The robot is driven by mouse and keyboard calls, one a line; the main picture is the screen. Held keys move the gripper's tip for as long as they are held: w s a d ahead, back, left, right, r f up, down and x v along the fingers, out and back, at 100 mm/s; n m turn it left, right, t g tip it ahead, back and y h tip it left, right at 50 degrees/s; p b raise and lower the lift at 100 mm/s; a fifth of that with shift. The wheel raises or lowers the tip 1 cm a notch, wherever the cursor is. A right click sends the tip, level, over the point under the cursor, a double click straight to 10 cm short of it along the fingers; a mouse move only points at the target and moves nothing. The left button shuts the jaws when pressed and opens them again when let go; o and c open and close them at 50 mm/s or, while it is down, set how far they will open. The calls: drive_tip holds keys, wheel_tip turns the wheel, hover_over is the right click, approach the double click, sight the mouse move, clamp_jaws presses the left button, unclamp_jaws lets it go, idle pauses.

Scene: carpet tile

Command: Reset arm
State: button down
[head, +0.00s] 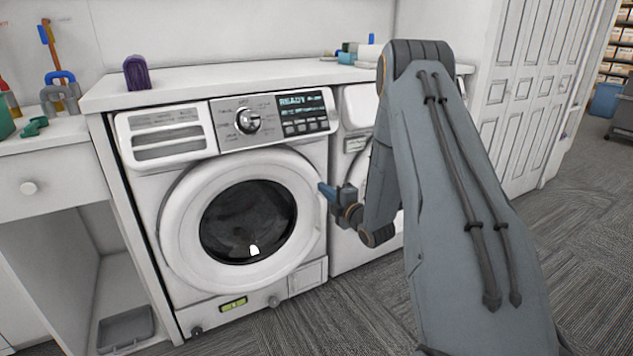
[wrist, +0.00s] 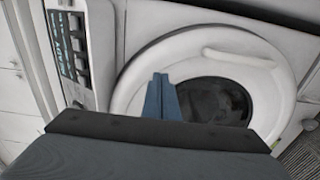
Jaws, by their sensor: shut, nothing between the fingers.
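My arm rises from the lower right in the head view and bends down at its elbow. My gripper (head: 324,189) is at its end, beside the right edge of the washing machine's round door. In the wrist view my gripper (wrist: 162,97) is shut, its blue fingers together with nothing between them. The fingertips show in front of the washing machine door (wrist: 205,65). The washing machine (head: 245,220) has its door closed, and its display reads "READY".
A white counter (head: 220,82) tops the machine, with a purple object (head: 136,73) on it. A second white machine (head: 360,165) stands to the right, partly behind my arm. White folding doors (head: 525,90) are at the right. Carpeted floor (head: 590,220) is clear there.

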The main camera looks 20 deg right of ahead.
drive_tip(key=s+d, duration=0.1)
drive_tip(key=s, duration=0.4)
drive_tip(key=s+a+r+m+g+h, duration=0.1)
drive_tip(key=s+a+r+m+g, duration=0.3)
drive_tip(key=a, duration=0.3)
drive_tip(key=s+a+r+m+g+h, duration=0.2)
drive_tip(key=s+a+m+g, duration=0.1)
drive_tip(key=a+m+g, duration=0.3)
drive_tip(key=s+a+r+m+g, duration=0.2)
drive_tip(key=s+a, duration=0.2)
drive_tip(key=s, duration=0.6)
drive_tip(key=s+a+r+m+g+y, duration=0.1)
drive_tip(key=s+a+r+m+g, duration=0.3)
drive_tip(key=s, duration=0.7)
drive_tip(key=s+a+m+g, duration=0.1)
drive_tip(key=s+a, duration=0.4)
drive_tip(key=s, duration=0.5)
drive_tip(key=s+d+r+m+p, duration=0.2)
drive_tip(key=d+r+p, duration=0.5)
drive_tip(key=p, duration=0.7)
drive_tip(key=shift+d+m+g+h, duration=0.3)
drive_tip(key=shift+d+m+g, duration=0.1)
